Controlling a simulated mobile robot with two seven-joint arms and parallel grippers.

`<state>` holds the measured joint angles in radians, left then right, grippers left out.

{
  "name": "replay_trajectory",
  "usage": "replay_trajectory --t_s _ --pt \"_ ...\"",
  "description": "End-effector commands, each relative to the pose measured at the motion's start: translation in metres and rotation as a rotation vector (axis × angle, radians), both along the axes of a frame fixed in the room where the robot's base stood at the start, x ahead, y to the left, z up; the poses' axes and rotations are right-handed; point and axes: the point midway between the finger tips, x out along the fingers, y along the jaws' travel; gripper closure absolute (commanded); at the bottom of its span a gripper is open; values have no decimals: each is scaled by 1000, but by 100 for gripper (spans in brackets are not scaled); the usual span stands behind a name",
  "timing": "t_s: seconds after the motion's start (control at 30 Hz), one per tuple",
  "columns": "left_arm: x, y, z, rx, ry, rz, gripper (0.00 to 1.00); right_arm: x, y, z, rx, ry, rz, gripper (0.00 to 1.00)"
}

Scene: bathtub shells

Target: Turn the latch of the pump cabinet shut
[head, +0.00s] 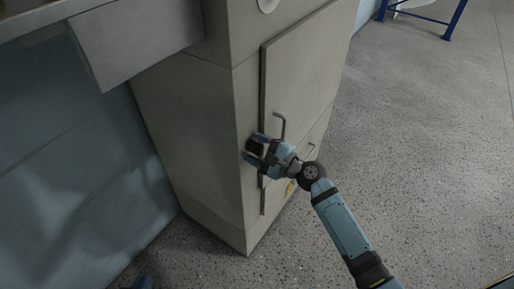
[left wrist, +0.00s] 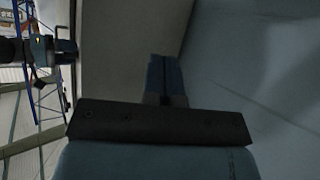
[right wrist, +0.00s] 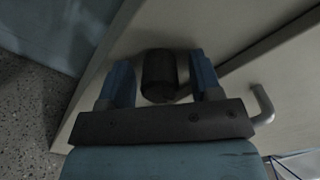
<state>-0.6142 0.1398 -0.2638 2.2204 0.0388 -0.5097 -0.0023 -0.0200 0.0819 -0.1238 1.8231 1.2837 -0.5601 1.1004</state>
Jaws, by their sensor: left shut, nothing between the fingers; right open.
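The pump cabinet (head: 190,130) is a tall grey box, its door (head: 305,70) lying against its front. The latch is a dark, rounded knob (right wrist: 158,75) on the front strip beside the door's edge; it also shows in the head view (head: 254,146). My right gripper (head: 255,148) is at the latch, its open fingers on either side of the knob in the right wrist view (right wrist: 158,80). I cannot tell whether they touch it. My left gripper (left wrist: 164,75) is shut and empty in the left wrist view, away from the latch.
A bent grey handle (head: 281,127) sticks out of the door near the latch; it also shows close beside my right gripper in the right wrist view (right wrist: 262,104). A grey box-like ledge (head: 135,40) juts out at upper left.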

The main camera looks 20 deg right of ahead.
Motion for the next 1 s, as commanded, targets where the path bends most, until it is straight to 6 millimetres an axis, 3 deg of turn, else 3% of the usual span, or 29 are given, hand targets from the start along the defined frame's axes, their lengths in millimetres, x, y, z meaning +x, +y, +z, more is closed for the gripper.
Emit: replay_trajectory --t_s 0.03,0.2,0.27,0.67,1.0 --pt "0 0 0 0 0 0 100 0 0 0 0 0 0 41" --pt "0 0 0 0 0 0 100 0 0 0 0 0 0 80" --pt "0 0 0 0 0 0 100 0 0 0 0 0 0 91" --pt "0 0 -4 -4 0 0 100 0 -1 -1 -55 -43 1 90" --pt "1 -3 -8 -21 -14 -4 100 0 -1 -2 -261 -203 1 90"
